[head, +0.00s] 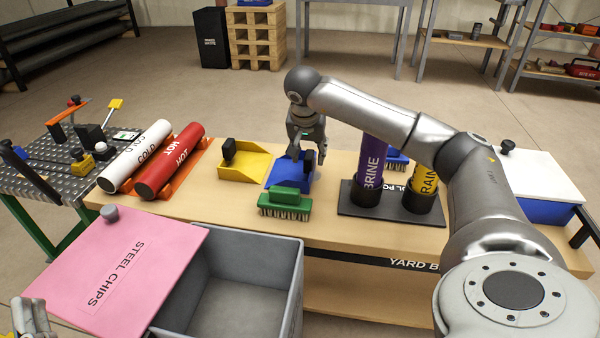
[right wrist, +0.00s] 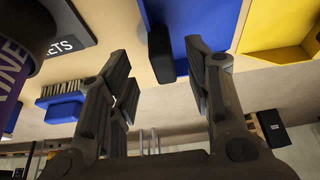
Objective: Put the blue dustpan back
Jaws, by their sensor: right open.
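The blue dustpan (head: 283,178) lies on the wooden bench, with its black handle (head: 309,161) standing up. My right gripper (head: 305,138) points down above it, open and empty. In the right wrist view, the dustpan (right wrist: 208,18) and its dark handle (right wrist: 161,55) show past the fingertips; the handle appears in the gap between the open fingers (right wrist: 162,75). I cannot tell whether they touch it. Part of my left gripper (head: 30,320) shows at the bottom left corner; its jaws are not clear.
A yellow dustpan (head: 245,168) lies left of the blue one, a green brush (head: 285,205) in front. The purple BRINE pipe (head: 370,165) and yellow pipe (head: 423,186) stand right, a blue brush (head: 397,164) behind. An open grey bin (head: 295,285) with pink lid (head: 120,245) is nearest.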

